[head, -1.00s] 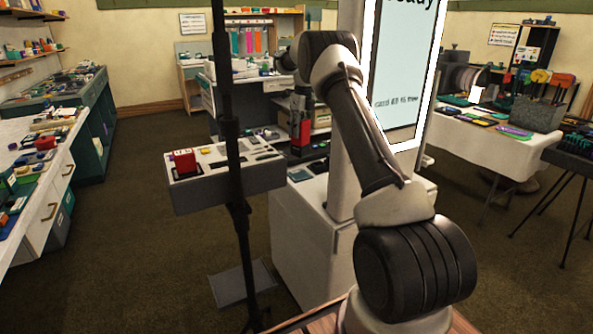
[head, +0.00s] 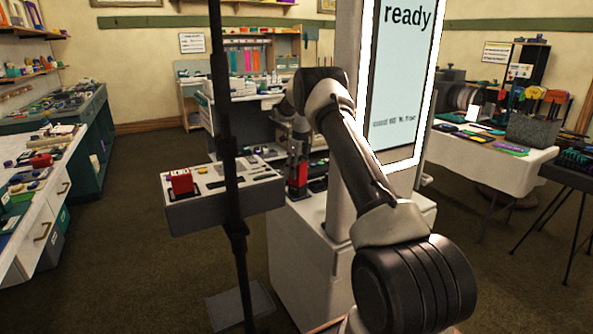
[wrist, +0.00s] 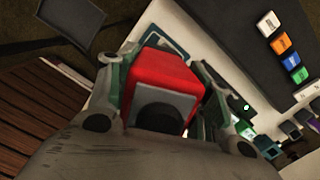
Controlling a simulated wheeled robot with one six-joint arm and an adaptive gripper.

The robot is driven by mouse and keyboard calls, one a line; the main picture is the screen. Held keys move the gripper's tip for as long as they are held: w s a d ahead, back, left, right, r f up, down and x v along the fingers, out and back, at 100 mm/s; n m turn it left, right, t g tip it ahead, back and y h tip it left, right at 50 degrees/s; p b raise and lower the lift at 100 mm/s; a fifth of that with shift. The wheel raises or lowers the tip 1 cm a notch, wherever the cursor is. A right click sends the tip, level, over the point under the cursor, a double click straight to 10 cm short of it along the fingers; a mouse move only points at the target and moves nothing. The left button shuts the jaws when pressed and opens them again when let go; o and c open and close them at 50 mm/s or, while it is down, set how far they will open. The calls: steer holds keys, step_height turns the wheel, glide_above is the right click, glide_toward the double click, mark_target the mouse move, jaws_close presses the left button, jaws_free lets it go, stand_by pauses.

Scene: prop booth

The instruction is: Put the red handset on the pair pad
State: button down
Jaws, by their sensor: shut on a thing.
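My gripper (wrist: 165,75) is shut on the red handset (wrist: 160,82), a red block whose near end is grey with a dark round patch. In the head view the red handset (head: 300,176) hangs upright below my gripper, low over the white kiosk counter (head: 310,212). I cannot tell whether it touches the counter. Dark flat pads show on the counter beside it, and a teal-edged pad (wrist: 165,43) shows just past it in the wrist view. I cannot tell which is the pair pad; my gripper and the handset hide part of the counter.
A grey ledge (head: 225,203) left of the kiosk carries another red block (head: 182,181) and small items. A dark pole (head: 228,130) stands in front of it. A tall lit screen (head: 402,80) reading "ready" rises beside my arm. Cluttered tables stand at both sides.

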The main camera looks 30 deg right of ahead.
steer(key=c, duration=0.6)
jaws_free()
steer(key=shift+f, duration=0.1)
steer(key=r, duration=0.4)
steer(key=s+r, duration=0.1)
steer(key=r, duration=0.7)
steer(key=shift+s+d+r, duration=0.1)
steer(key=shift+s+d, duration=0.05)
steer(key=shift+d, duration=0.15)
